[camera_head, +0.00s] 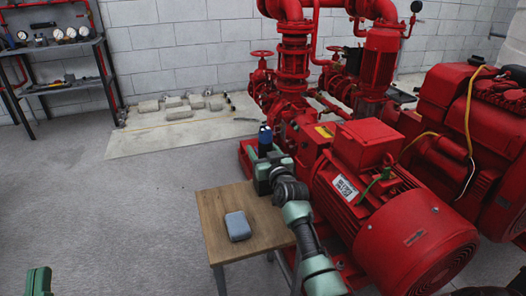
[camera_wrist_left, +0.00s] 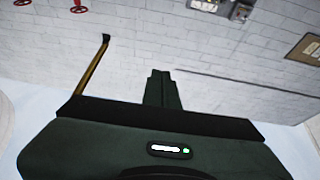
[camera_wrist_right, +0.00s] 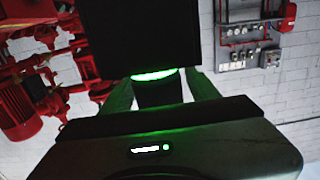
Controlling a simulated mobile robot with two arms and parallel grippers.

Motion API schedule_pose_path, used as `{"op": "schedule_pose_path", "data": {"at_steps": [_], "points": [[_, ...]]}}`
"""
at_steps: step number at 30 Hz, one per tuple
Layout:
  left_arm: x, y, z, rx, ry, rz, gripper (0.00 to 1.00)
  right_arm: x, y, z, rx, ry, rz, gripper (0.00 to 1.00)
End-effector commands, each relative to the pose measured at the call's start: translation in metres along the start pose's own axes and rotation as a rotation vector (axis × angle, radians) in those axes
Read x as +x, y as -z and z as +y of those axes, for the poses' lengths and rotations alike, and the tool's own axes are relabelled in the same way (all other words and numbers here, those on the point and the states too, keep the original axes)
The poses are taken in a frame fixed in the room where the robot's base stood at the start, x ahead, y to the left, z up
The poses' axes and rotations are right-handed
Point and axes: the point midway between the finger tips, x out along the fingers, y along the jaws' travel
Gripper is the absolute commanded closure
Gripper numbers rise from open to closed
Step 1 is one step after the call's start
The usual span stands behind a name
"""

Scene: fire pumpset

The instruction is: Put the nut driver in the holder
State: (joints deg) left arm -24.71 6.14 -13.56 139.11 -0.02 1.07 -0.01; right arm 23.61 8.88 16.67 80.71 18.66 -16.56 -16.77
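My right gripper (camera_head: 264,158) reaches past the far edge of the small wooden table. It is shut on a dark object with a blue side (camera_head: 265,138), which stands upright in it. In the right wrist view this object (camera_wrist_right: 140,40) is a large black block with a narrower part and a green-lit ring between the fingers (camera_wrist_right: 160,92). It appears to be the nut driver, but its tip is hidden. My left gripper (camera_head: 38,282) is at the bottom left, far from the table. In the left wrist view its fingers (camera_wrist_left: 161,88) are together and empty. I cannot make out the holder.
A grey-blue rounded case (camera_head: 238,226) lies on the wooden table (camera_head: 215,208). The red pump set (camera_head: 350,190) stands close to the right arm. A shelf (camera_head: 60,50) with gauges is at the far left.

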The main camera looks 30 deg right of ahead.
Motion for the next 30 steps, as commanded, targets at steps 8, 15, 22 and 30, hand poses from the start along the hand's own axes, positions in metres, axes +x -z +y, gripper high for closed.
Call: {"op": "schedule_pose_path", "data": {"at_steps": [8,15,22,30], "points": [[-0.003,-0.026,-0.004,0.005,0.009,-0.15,1.0,-0.017,0.002,0.0,0.0,0.0,-0.001,0.39],[-0.023,-0.076,-0.012,0.012,0.025,-0.443,1.0,-0.057,0.003,0.0,-0.001,0.0,-0.001,0.39],[-0.056,-0.115,-0.019,0.016,0.041,-0.704,1.0,-0.095,0.003,0.0,0.0,0.0,-0.001,0.39],[-0.082,-0.135,-0.022,0.016,0.051,-0.856,1.0,-0.118,0.002,0.0,0.001,0.001,0.0,0.39]]}}
